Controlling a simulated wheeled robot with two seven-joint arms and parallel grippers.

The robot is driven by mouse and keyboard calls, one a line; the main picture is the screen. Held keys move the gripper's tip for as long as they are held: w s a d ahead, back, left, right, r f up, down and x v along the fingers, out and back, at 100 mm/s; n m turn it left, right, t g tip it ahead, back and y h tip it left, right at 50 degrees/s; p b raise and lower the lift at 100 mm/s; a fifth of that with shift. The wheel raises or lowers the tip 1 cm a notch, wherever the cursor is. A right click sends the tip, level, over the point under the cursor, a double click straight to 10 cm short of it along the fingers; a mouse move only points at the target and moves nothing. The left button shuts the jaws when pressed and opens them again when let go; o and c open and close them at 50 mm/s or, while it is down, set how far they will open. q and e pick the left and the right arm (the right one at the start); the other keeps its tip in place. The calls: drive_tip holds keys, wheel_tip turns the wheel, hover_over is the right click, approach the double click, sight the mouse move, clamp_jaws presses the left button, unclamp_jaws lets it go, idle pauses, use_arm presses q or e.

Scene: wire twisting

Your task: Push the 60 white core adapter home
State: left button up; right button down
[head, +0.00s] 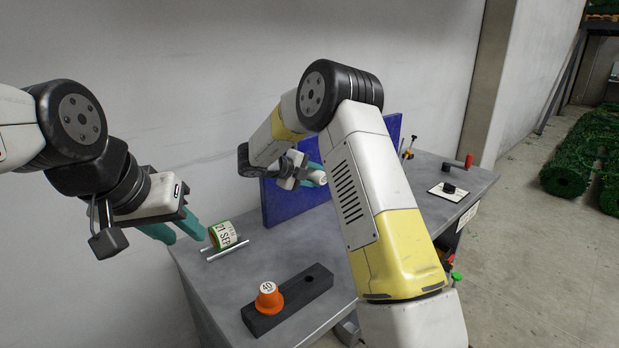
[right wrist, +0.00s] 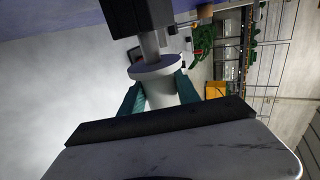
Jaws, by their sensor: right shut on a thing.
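The white core adapter (right wrist: 158,82) is between the teal fingers of my right gripper (right wrist: 159,95), which is shut on it. Its round flange faces a grey shaft (right wrist: 150,45) that comes out of a dark block (right wrist: 138,14). A short length of shaft shows bare between block and flange; how deep it sits in the adapter is hidden. In the head view the white adapter (head: 316,178) shows small at my right gripper (head: 314,172), in front of the blue panel. No number is readable on it. My left gripper (head: 178,232) is open and empty, near the labelled spool.
The green-and-white spool (head: 223,236) lies on two rails (head: 228,252) on the grey table (head: 205,285). An orange adapter marked 40 (head: 268,295) stands in a dark holder (head: 290,308) with an empty hole. A blue panel (head: 285,205) stands behind. A white plate (head: 447,195) lies at right.

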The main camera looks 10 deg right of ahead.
drive_tip(key=shift+w+a, duration=0.65)
drive_tip(key=shift+w, duration=0.35)
drive_tip(key=shift+s+d, duration=0.5)
drive_tip(key=shift+s, duration=0.25)
drive_tip(key=shift+s+d, duration=0.5)
drive_tip(key=shift+s, duration=0.25)
drive_tip(key=shift+w+a, duration=0.55)
drive_tip(key=shift+w, duration=0.25)
drive_tip(key=shift+w+a, duration=0.5)
drive_tip(key=shift+w, duration=0.25)
idle(0.9)
drive_tip(key=c, duration=0.8)
unclamp_jaws()
